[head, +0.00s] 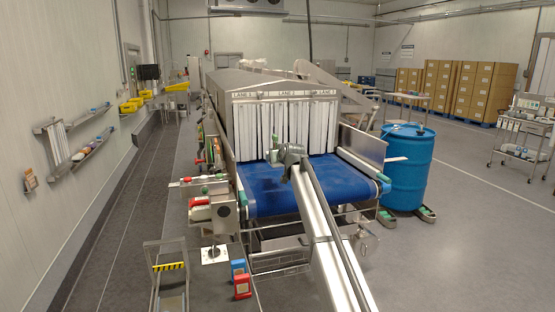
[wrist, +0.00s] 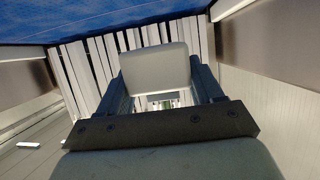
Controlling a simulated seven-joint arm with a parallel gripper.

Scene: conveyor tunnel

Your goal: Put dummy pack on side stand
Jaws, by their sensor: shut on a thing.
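A pale grey block, which looks like the dummy pack (wrist: 155,68), sits between the two dark fingers of my gripper (wrist: 160,84) in the wrist view. The fingers are shut on its sides. In the head view my gripper (head: 277,152) is over the blue conveyor belt (head: 262,190), in front of the white strip curtain (head: 296,125); the pack is too small to make out there. A low metal stand (head: 168,272) with a yellow-black striped bar is at the lower left, apart from my gripper. I cannot tell for sure that it is the side stand.
The tunnel hood (head: 262,84) rises behind the curtain. Metal side guards (head: 362,146) flank the belt. A blue drum (head: 408,170) stands at right, a control box (head: 222,212) at left. Red and blue boxes (head: 242,286) are on the floor. The right floor is mostly clear.

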